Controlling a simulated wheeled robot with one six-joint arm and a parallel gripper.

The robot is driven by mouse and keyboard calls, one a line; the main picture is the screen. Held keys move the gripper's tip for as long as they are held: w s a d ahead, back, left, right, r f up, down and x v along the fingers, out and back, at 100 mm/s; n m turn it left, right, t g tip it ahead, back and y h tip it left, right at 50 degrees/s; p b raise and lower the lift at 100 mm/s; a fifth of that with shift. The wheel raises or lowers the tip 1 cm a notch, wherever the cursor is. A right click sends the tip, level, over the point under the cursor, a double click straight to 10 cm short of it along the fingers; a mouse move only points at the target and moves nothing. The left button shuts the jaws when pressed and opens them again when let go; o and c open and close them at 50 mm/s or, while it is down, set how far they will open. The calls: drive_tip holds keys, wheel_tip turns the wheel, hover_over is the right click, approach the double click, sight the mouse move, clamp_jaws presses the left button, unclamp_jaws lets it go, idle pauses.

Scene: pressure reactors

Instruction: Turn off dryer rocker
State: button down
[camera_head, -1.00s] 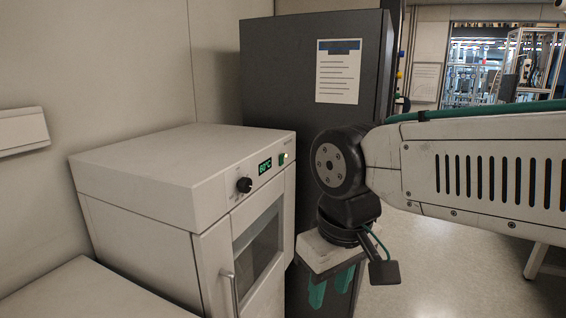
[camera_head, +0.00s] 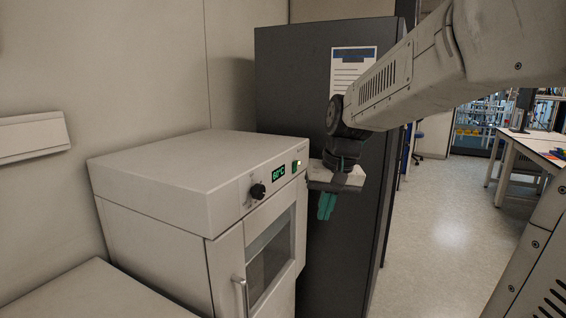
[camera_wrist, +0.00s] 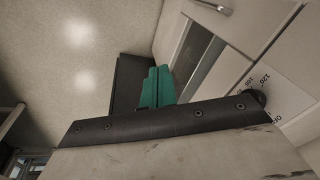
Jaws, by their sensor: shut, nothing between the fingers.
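The dryer (camera_head: 165,180) is a white box-shaped oven on the left in the head view. Its front panel has a black knob (camera_head: 257,191), a green display (camera_head: 279,172) reading about 80°C, and a small green-lit rocker (camera_head: 296,166) at the panel's right end. My gripper (camera_head: 326,206) has green fingers, pointing down and shut with nothing in them. It is to the right of the dryer's front, lower than the rocker and apart from it in the picture. In the wrist view the green fingers (camera_wrist: 157,88) show beside the dryer's front (camera_wrist: 225,65); the rocker is not visible there.
A dark cabinet (camera_head: 290,80) with a posted paper sheet stands behind the dryer and my gripper. The dryer's door handle (camera_head: 241,296) sticks out at the lower front. A pale surface (camera_head: 85,292) lies front left. Open floor (camera_head: 440,230) is to the right.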

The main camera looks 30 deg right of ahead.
drive_tip(key=w+d+r+m+t, duration=0.2)
drive_tip(key=w+d+r, duration=0.2)
drive_tip(key=w+d, duration=0.3)
drive_tip(key=w+d+r+m+t+h, duration=0.1)
drive_tip(key=w+d+r+m+t, duration=0.1)
drive_tip(key=w+d, duration=0.5)
drive_tip(key=w+r+t, duration=0.1)
drive_tip(key=w+r, duration=0.1)
drive_tip(key=w, duration=0.2)
drive_tip(key=shift+w+d+r+m+t, duration=0.15)
drive_tip(key=shift+w+d+m+t, duration=0.1)
drive_tip(key=shift+w+m+t, duration=0.1)
approach(295, 167)
drive_tip(key=d+x, duration=0.1)
drive_tip(key=x, duration=0.5)
drive_tip(key=shift+d+f, duration=0.3)
drive_tip(key=shift+w, duration=0.1)
